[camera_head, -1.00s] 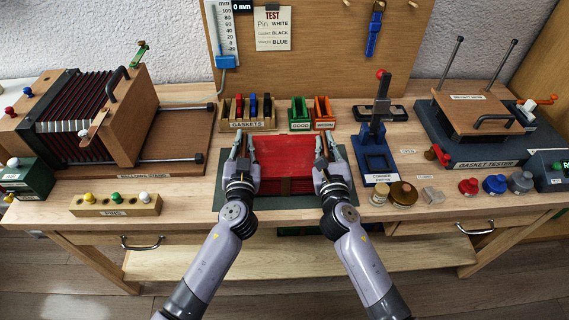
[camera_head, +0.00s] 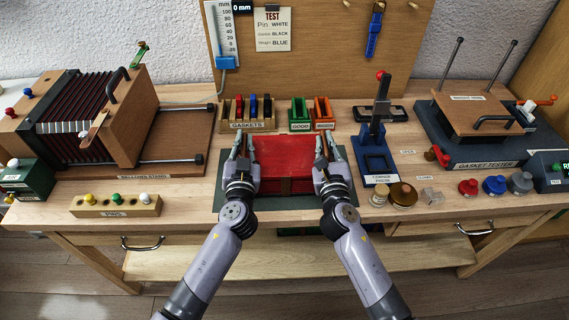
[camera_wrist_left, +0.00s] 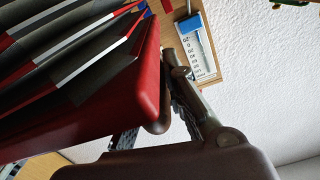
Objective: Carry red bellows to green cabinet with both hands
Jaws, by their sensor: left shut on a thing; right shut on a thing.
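The red bellows (camera_head: 285,155) lies flat on a dark green mat (camera_head: 285,201) at the middle of the bench. My left gripper (camera_head: 241,150) is shut on its left side and my right gripper (camera_head: 327,150) on its right side. In the left wrist view the red board (camera_wrist_left: 140,95) of the bellows and its dark folds with white and red strips fill the upper left, with gripper fingers (camera_wrist_left: 180,105) at the board's edge. A bit of green (camera_head: 290,231) shows below the bench front, mostly hidden; I cannot tell whether it is the green cabinet.
The bellows stand (camera_head: 165,172) is at the left, behind a pin block (camera_head: 115,205). Gasket racks (camera_head: 249,124) stand behind the bellows. A blue corner press (camera_head: 375,150) is close on the right, with several weights beside it. The gasket tester (camera_head: 480,150) is further right.

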